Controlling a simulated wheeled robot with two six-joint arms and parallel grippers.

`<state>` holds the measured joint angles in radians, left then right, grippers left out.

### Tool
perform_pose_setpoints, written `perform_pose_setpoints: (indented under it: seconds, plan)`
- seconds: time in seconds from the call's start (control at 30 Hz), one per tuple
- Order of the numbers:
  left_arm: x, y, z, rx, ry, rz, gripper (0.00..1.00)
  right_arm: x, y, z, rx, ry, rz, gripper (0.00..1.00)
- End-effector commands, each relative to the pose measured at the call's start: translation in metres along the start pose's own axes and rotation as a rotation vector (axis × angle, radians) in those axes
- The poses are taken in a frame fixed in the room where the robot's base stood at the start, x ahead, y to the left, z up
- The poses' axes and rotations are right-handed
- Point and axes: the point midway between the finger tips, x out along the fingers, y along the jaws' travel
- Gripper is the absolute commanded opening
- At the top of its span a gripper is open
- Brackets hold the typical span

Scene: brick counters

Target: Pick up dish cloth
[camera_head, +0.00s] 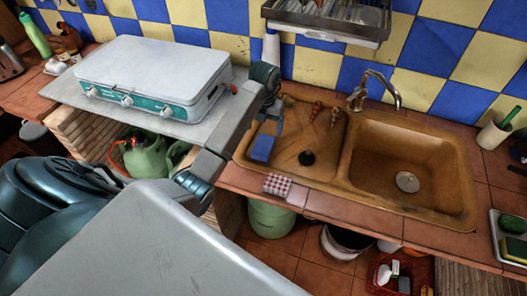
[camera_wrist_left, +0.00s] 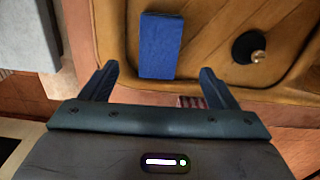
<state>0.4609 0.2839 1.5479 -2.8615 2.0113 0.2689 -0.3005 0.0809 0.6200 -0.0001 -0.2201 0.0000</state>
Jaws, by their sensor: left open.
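A red-and-white checkered dish cloth (camera_head: 277,185) lies at the front edge of the counter, just below the sink unit. In the left wrist view only a small piece of the cloth (camera_wrist_left: 190,101) shows, between the fingers and mostly hidden by the gripper body. My left gripper (camera_head: 270,128) reaches down over the left sink area. It also shows in the left wrist view (camera_wrist_left: 159,72), open, with its fingers spread and nothing held. The cloth is nearer the counter edge than the fingertips. My right gripper is in neither view.
A blue sponge (camera_head: 262,148) lies in the left part of the brown sink (camera_head: 455,205), close to the fingertips. A black plug (camera_head: 306,158) is to its right. A faucet (camera_head: 376,88) stands behind, and a dish rack (camera_head: 330,22) hangs above. A camping stove (camera_head: 150,75) sits left.

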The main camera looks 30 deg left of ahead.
Motion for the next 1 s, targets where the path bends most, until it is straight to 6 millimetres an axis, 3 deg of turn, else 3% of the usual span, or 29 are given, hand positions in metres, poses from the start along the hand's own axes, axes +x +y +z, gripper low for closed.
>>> perform_pose_setpoints:
  seconds: [0.03, 0.1, 0.37, 0.7, 1.0]
  plan:
    - [0.015, 0.0, 0.0, 0.0, 0.0, 0.0, 0.82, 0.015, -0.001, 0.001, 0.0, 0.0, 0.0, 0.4]
    - [0.022, 0.0, 0.0, 0.0, -0.001, -0.001, 0.82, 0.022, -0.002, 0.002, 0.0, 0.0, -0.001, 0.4]
    - [0.032, 0.0, -0.001, 0.001, -0.001, -0.001, 0.82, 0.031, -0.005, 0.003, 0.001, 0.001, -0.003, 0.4]
    - [0.074, 0.001, -0.005, 0.001, 0.0, -0.001, 0.82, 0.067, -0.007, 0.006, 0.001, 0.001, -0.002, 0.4]
    - [0.078, 0.001, -0.004, 0.001, -0.001, -0.001, 0.82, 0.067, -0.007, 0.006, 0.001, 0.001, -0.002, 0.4]
